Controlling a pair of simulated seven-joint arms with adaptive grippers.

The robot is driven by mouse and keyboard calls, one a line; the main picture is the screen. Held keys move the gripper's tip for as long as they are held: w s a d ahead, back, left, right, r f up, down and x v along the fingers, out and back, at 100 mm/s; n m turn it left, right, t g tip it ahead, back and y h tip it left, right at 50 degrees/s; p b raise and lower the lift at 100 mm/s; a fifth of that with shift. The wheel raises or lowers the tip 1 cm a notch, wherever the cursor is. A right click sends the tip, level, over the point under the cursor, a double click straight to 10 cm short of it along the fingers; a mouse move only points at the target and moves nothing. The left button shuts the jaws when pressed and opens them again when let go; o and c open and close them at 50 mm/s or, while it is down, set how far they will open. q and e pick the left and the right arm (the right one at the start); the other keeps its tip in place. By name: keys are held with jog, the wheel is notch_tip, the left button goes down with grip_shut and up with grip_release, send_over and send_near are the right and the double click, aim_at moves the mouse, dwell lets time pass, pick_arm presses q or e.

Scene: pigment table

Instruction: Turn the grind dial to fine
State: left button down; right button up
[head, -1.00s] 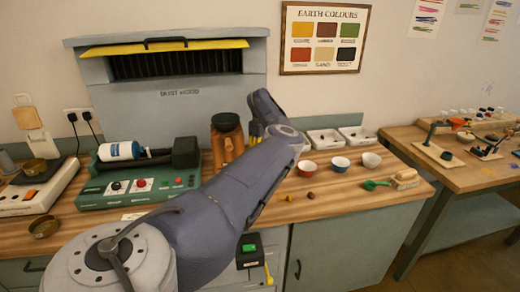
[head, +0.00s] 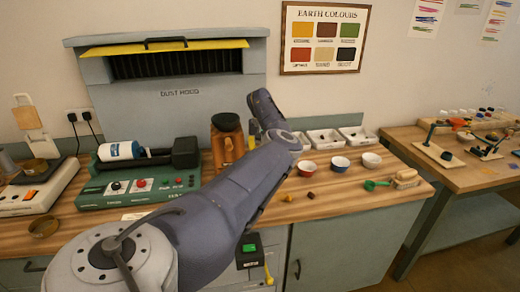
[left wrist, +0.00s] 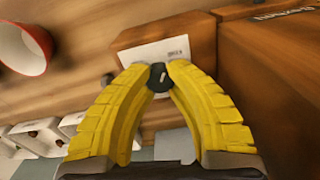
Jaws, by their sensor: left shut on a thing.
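The grind dial (left wrist: 159,78) is a small dark round knob with a pale mark. It sits by a white label plate (left wrist: 152,53) on a brown wooden body in the left wrist view. My left gripper (left wrist: 158,72) has its yellow fingertips closed on the dial from both sides. In the head view the brown grinder (head: 226,138) stands on the bench behind my left arm. The arm hides part of the grinder there, and the dial and fingertips cannot be made out. I cannot read the dial's setting. My right gripper is not in view.
A red bowl (head: 306,168) and two other bowls stand right of my arm, with small lumps in front. White trays (head: 324,138) are behind them. A green machine (head: 130,193) is at the left. A green scoop (head: 374,184) lies near the bench's front edge.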

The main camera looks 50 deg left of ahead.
pick_arm(q)
jog(key=shift+m, duration=1.5)
jog(key=c, duration=1.1)
grip_release()
notch_tip(320, 180, up, 12)
